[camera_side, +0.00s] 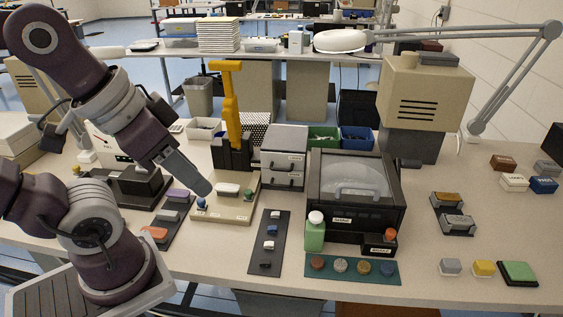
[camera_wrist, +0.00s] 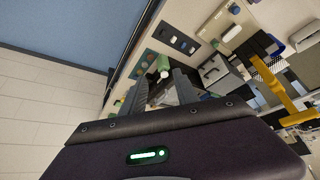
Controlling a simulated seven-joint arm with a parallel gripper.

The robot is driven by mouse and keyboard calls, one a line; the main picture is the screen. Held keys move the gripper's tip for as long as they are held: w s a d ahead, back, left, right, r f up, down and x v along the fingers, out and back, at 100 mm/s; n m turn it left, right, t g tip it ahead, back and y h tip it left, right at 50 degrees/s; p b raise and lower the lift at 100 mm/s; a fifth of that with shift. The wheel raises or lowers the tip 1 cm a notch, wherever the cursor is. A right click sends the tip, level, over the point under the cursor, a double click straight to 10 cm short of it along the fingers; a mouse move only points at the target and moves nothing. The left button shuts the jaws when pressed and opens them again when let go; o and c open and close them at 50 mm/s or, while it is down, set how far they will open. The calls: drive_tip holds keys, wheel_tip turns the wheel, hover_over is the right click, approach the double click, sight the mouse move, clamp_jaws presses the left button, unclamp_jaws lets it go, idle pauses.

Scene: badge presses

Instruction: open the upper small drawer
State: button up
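The small drawer unit (camera_side: 284,145) is a grey box with two stacked drawers, standing mid-table. Its upper small drawer (camera_side: 282,164) and the lower drawer (camera_side: 282,180) both look shut, each with a small handle and label. The unit also shows in the wrist view (camera_wrist: 215,70), right of my fingers. My gripper (camera_side: 204,189) is left of the unit in the side view, in front of the beige press base and apart from the drawers. In the wrist view its two fingers (camera_wrist: 160,77) are spread, with nothing held between them.
The press with a yellow lever (camera_side: 230,100) stands left of the drawers. A dark windowed box (camera_side: 352,190) stands close on the right, with a green bottle (camera_side: 315,232) at its front. A dark strip with small parts (camera_side: 270,230) lies before the drawers.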

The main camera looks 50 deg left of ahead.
drive_tip(key=shift+w, duration=0.15)
drive_tip(key=shift+c, duration=0.6)
drive_tip(key=m+g+y, duration=0.1)
drive_tip(key=m+g, duration=0.3)
drive_tip(key=m, duration=0.4)
hover_over(281, 170)
drive_tip(key=s+d, duration=0.1)
wheel_tip(281, 170, down, 14)
drive_tip(key=shift+m, duration=0.4)
drive_tip(key=f, duration=0.5)
drive_tip(key=w+a+f, duration=0.1)
drive_tip(key=f, duration=0.1)
drive_tip(key=shift+a+f, duration=0.1)
drive_tip(key=shift+f, duration=0.25)
clamp_jaws()
drive_tip(key=shift+r, duration=0.1)
